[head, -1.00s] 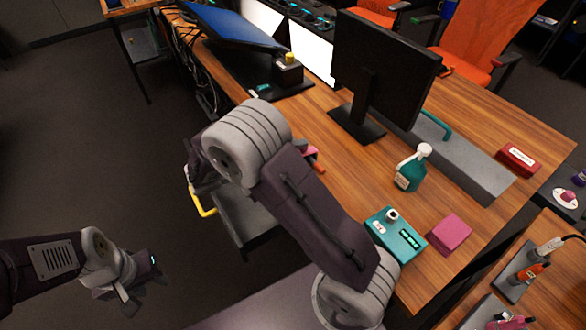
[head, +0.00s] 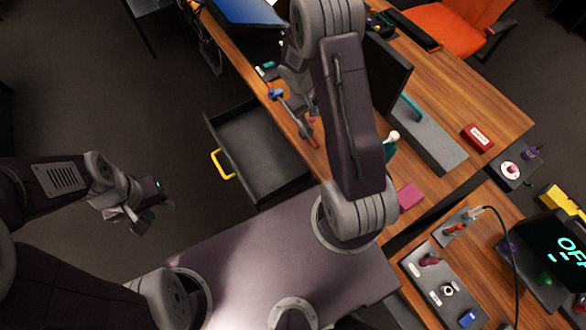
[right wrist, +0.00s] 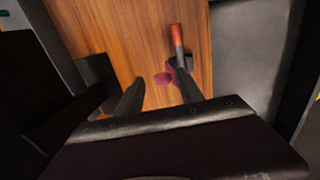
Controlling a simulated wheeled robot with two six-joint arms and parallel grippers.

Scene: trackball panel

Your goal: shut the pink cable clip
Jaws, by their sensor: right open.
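A small dark-pink thing, which looks like the cable clip (right wrist: 163,79), lies on the wooden desk in the right wrist view. It shows between and beyond my right gripper's fingers (right wrist: 160,74), apart from the left one; contact with the right one is unclear. Whether it is open or shut is too blurred to tell. In the head view a pinkish spot (head: 311,119) shows near the desk's left edge, beside my right gripper (head: 303,122), which is open. My left gripper (head: 125,218) hangs over the floor, far from the desk; its jaw opening is unclear.
An open grey drawer (head: 258,150) with a yellow handle (head: 220,164) juts out below the desk edge. A monitor (head: 388,75), a grey ledge (head: 430,140) and a pink block (head: 408,196) are to the right.

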